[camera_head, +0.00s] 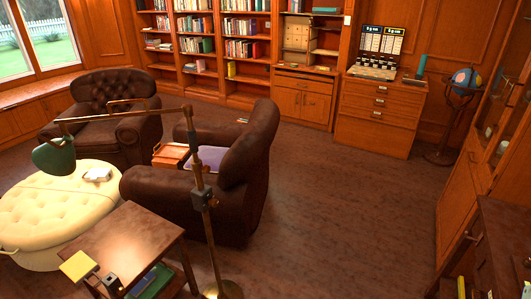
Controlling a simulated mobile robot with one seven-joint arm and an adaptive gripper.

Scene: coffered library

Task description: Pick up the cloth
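A flat purple piece (207,156) lies on the seat of the nearer brown leather armchair (250,165). It may be the cloth, but I cannot tell it from a thin cushion at this size. The chair's back and arm hide part of it. No other clear cloth shows. My gripper is not in view.
A floor lamp (205,205) with a green shade stands in front of the armchair. A dark side table (135,240) and a cream tufted ottoman (35,215) crowd the left. A wooden chest of drawers (378,112) and globe (465,80) stand behind. The floor (340,210) right of the chair is clear.

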